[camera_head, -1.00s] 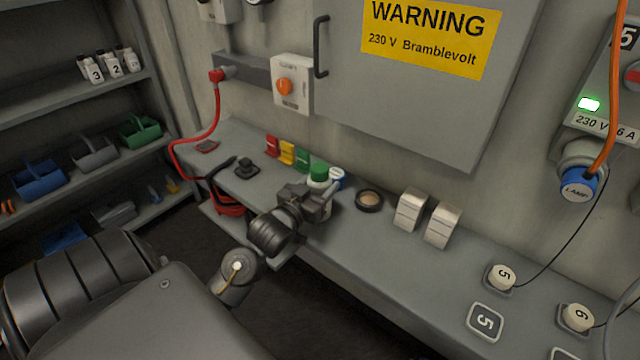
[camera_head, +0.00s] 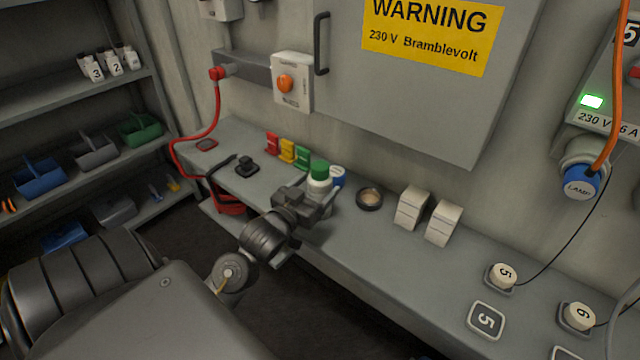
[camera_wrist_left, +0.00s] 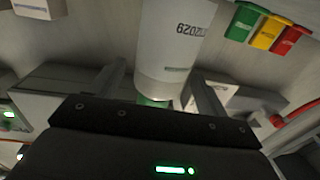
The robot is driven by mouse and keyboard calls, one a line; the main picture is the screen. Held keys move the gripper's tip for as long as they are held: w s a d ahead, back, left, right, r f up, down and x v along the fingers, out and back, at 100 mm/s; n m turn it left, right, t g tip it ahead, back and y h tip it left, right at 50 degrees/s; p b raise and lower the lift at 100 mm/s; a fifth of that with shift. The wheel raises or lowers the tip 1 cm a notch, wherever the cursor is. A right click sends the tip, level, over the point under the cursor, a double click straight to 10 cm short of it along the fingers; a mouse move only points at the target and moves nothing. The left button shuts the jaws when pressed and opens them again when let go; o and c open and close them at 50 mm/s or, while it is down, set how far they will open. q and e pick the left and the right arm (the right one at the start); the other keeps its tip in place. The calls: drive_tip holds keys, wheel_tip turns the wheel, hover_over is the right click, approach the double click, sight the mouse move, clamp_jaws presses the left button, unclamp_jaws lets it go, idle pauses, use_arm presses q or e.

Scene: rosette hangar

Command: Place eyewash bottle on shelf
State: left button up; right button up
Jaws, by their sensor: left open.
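The eyewash bottle (camera_head: 319,182) is white with a green cap and stands upright on the grey bench. My left gripper (camera_head: 316,203) is open at the bottle, and its fingers hide the bottle's lower part in the head view. In the left wrist view, which is upside down, the white bottle (camera_wrist_left: 172,45) with printed digits shows between and beyond the two open fingers. I cannot tell whether a finger touches it. The grey shelf unit (camera_head: 60,108) stands at the left, with small white numbered bottles (camera_head: 115,65) on an upper board. My right gripper is not in view.
A blue-capped item (camera_head: 337,176) stands close behind the bottle. Red, yellow and green tags (camera_head: 287,150), a dark round dish (camera_head: 369,198) and white boxes (camera_head: 411,207) are nearby. Coloured caddies (camera_head: 95,149) occupy the middle shelf. A red cable (camera_head: 217,115) hangs at the bench's left end.

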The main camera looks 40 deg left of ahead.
use_arm(q)
drive_tip(key=s+d+b, duration=0.1)
drive_tip(key=s, duration=0.8)
drive_tip(key=shift+s, duration=0.35)
drive_tip(key=s+d+f+m+g, duration=0.1)
drive_tip(key=s+d+f+g, duration=0.2)
drive_tip(key=f, duration=0.4)
drive_tip(key=s+d+f+g, duration=0.1)
drive_tip(key=d+f+g, duration=0.25)
drive_tip(key=f, duration=0.25)
drive_tip(key=s+d+f+m+g+h, duration=0.2)
drive_tip(key=s+d+f+g, duration=0.55)
drive_tip(key=s, duration=0.35)
wheel_tip(320, 180, down, 26)
drive_tip(key=g, duration=0.2)
drive_tip(key=s+a+f, duration=0.1)
drive_tip(key=s+f, duration=0.7)
drive_tip(key=s, duration=0.1)
drive_tip(key=s+a+f+g, duration=0.1)
drive_tip(key=s+a+f, duration=0.1)
drive_tip(key=s+f, duration=0.7)
drive_tip(key=shift+a+m, duration=0.3)
drive_tip(key=shift+m, duration=0.1)
